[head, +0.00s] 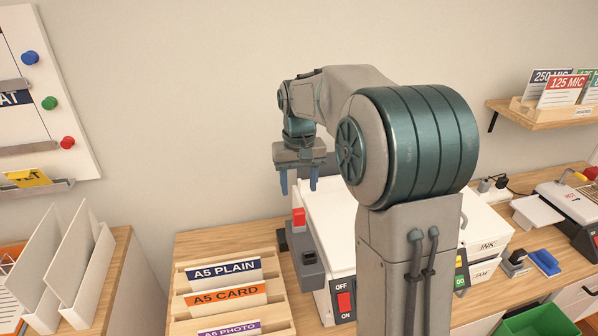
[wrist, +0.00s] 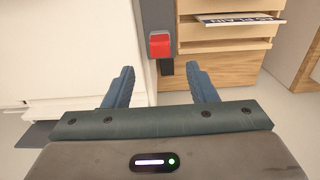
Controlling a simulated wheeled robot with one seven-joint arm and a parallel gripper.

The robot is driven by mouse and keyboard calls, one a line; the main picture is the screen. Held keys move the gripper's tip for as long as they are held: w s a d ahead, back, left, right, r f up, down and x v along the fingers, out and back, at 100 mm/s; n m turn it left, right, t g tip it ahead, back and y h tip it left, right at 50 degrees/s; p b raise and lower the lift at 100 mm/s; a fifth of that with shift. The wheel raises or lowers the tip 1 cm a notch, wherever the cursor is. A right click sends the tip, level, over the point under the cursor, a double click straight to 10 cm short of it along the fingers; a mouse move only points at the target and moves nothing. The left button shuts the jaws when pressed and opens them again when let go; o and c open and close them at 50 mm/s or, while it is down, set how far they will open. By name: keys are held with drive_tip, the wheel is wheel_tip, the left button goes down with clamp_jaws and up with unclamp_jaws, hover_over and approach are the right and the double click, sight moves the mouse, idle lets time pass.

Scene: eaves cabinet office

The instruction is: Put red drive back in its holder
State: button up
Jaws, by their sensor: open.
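The red drive (head: 299,217) shows as a small red block at the left side of the white machine (head: 331,229), above a dark grey part (head: 308,262). In the wrist view the red drive (wrist: 160,46) lies against a grey strip, with a dark piece beside it. My gripper (head: 299,184) is open and empty, pointing down above the red drive in the head view. In the wrist view its fingertips (wrist: 160,70) are apart, with the red drive ahead between them. I cannot tell which part is the drive's holder.
A wooden paper rack (head: 281,311) with A5 labels stands left of the machine. White file holders (head: 60,262) stand on the left cabinet. A green bin (head: 538,322) is at lower right. A wall shelf (head: 540,116) holds cards. My arm hides part of the machine.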

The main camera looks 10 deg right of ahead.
drive_tip(key=shift+r, duration=2.1)
drive_tip(key=s+f+t, duration=0.1)
drive_tip(key=s+f, duration=0.2)
drive_tip(key=s, duration=0.9)
drive_tip(key=s+f+t, duration=0.2)
drive_tip(key=s+f, duration=0.1)
drive_tip(key=s, duration=1)
drive_tip(key=shift+r, duration=0.1)
